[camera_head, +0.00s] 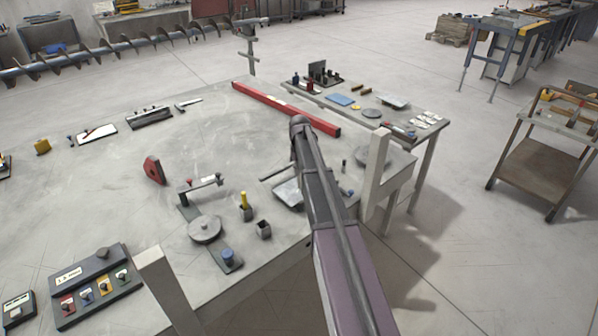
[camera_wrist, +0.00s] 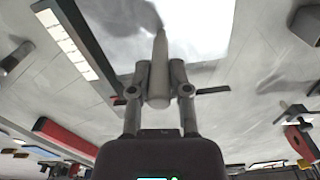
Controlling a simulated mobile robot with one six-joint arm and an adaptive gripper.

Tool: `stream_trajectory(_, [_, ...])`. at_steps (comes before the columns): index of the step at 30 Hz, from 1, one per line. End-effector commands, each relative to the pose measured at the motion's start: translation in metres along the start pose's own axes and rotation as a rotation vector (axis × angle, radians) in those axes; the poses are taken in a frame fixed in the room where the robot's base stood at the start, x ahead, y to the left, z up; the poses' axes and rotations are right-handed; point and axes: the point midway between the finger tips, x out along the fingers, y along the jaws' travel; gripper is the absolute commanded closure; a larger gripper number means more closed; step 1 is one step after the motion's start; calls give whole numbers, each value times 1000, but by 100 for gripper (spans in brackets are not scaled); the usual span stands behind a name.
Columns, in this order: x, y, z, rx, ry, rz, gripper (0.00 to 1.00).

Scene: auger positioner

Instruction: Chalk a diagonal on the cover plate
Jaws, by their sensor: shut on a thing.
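My gripper (camera_wrist: 161,80) is shut on a pale, tapered stick of chalk (camera_wrist: 159,62) in the wrist view. The stick's narrow end points away from my gripper toward a pale cover plate (camera_wrist: 208,28). I cannot tell whether the tip touches the plate. A dark smudge or shadow shows on the plate left of the tip; no clear diagonal line can be made out. In the head view the plate (camera_head: 286,194) lies near the bench's right front edge, partly hidden by my arm. My gripper and the chalk are hidden there.
On the grey bench (camera_head: 110,190) stand a holder with a yellow stick (camera_head: 243,200), a grey cup (camera_head: 263,228), a round disc fixture (camera_head: 205,229) and a red block (camera_head: 154,170). A red beam (camera_head: 285,108) lies along the far right edge. The bench's middle is mostly clear.

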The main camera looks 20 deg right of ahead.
Motion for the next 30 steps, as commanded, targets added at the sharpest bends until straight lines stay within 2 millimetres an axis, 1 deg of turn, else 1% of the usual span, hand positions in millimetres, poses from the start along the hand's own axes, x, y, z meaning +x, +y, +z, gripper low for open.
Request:
stream_trajectory(6, [0, 6, -5, 0, 1, 1, 100])
stream_trajectory(22, [0, 8, -7, 0, 0, 0, 100])
stream_trajectory(30, [-1, 14, -12, 0, 0, 0, 100])
